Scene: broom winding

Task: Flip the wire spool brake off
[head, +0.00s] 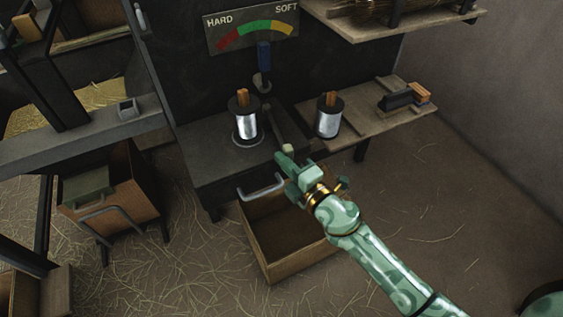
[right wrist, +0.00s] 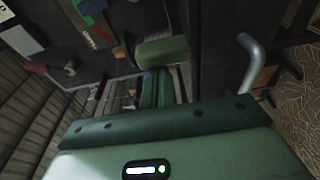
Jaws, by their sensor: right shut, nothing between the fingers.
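A wire spool (head: 246,125) with silvery wire and a wooden piece on top stands upright on the dark bench (head: 205,170). A dark lever with a pale tip (head: 288,148), which looks like the brake, lies just right of the spool. My right gripper (head: 283,159) is shut and empty, with its tips right beside the pale lever tip. I cannot tell whether they touch. In the right wrist view its green fingers (right wrist: 164,88) are close together. The spool is not clear there. My left gripper is not in view.
A second spool (head: 328,122) stands on a wooden side shelf (head: 365,112). A HARD–SOFT gauge (head: 252,30) hangs on the back panel above a blue-handled lever (head: 264,55). Straw covers the floor.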

